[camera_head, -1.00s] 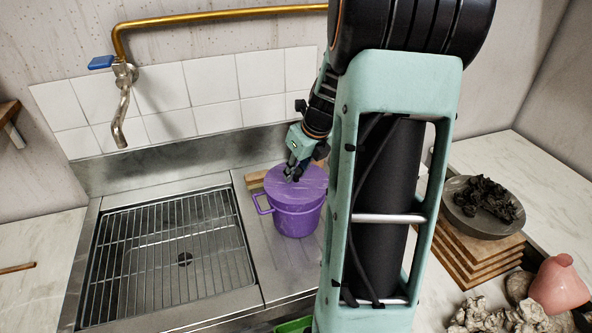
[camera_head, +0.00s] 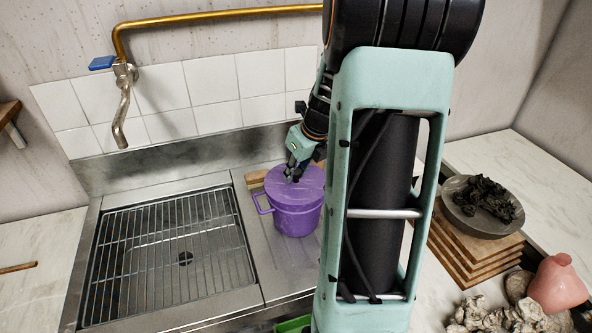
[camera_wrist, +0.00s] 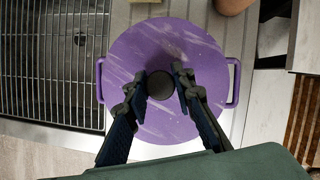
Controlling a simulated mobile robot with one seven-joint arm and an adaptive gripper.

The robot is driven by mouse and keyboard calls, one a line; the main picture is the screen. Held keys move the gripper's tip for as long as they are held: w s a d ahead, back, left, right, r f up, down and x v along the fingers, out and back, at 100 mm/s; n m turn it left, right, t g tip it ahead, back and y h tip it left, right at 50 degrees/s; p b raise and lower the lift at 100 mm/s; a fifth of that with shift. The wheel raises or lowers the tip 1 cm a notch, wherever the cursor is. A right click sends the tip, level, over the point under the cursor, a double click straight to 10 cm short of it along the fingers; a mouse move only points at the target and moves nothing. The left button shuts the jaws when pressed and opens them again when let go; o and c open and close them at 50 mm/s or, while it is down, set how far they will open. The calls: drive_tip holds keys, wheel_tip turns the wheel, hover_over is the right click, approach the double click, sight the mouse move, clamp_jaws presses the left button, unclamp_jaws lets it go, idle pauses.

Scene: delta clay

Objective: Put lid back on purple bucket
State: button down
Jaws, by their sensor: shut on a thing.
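The purple bucket (camera_head: 296,221) stands upright on the steel drainboard, right of the sink grate. Its round, white-streaked purple lid (camera_head: 312,180) lies over the bucket's top in the head view; I cannot tell whether it is fully seated. In the wrist view the lid (camera_wrist: 165,45) covers the bucket's opening, with a bucket handle (camera_wrist: 233,82) showing at each side. My gripper (camera_head: 292,177) is above the lid, and its fingers (camera_wrist: 161,84) are shut on the dark round knob (camera_wrist: 161,86) at the lid's middle.
The sink with its wire grate (camera_head: 170,240) lies left of the bucket, under a tap (camera_head: 122,105). A wooden piece (camera_head: 255,177) is behind the bucket. At right are a grey bowl (camera_head: 455,209) on stacked boards, a pink vase (camera_head: 558,284) and clay lumps (camera_head: 490,316).

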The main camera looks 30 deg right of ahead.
drive_tip(key=c, duration=1.1)
unclamp_jaws()
drive_tip(key=shift+r+p, duration=3.4)
drive_tip(key=shift+r, duration=0.15)
drive_tip(key=shift+c, duration=0.3)
clamp_jaws()
drive_tip(key=shift+f, duration=0.2)
